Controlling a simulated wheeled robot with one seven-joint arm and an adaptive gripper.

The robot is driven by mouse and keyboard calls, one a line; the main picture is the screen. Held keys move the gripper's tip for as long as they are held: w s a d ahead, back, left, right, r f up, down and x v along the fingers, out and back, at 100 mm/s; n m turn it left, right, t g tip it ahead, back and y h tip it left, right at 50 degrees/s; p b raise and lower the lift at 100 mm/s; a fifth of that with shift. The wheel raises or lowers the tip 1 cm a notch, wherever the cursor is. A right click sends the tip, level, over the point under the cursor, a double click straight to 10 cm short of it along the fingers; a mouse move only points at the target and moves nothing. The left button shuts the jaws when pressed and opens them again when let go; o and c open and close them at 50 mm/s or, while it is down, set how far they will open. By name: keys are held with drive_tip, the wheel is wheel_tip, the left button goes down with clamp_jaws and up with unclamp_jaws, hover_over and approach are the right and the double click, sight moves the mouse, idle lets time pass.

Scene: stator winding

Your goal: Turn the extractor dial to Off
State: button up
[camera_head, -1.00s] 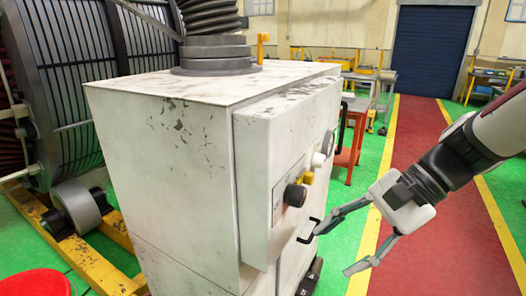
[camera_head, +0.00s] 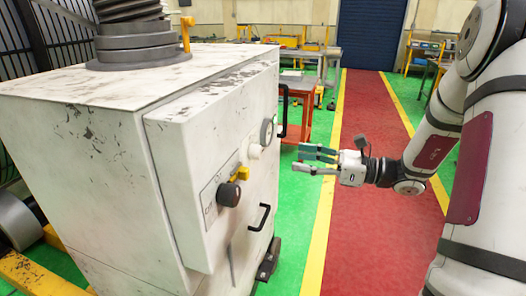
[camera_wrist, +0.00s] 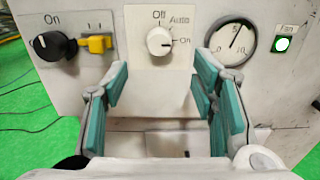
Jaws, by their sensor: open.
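A white dial with Off, Auto and On marks sits on the cabinet panel, in the upper middle of the wrist view (camera_wrist: 160,42). Its dark pointer line seems to point right, towards On. In the head view the dial (camera_head: 255,151) is small and its marks cannot be read. My gripper (camera_head: 309,160) is open and empty, to the right of the panel and apart from it. In the wrist view its two green-padded fingers (camera_wrist: 162,78) stand apart, to the left and right below the dial.
A black knob (camera_wrist: 54,46) marked On and a yellow switch (camera_wrist: 97,44) are left of the dial. A round gauge (camera_wrist: 235,46) and a lit Fan lamp (camera_wrist: 282,44) are right of it. A black handle (camera_head: 261,217) juts from the cabinet (camera_head: 70,130).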

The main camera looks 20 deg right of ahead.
sight(261, 152)
drive_tip(key=p+x, duration=0.1)
drive_tip(key=x, duration=1)
drive_tip(key=c, duration=1.2)
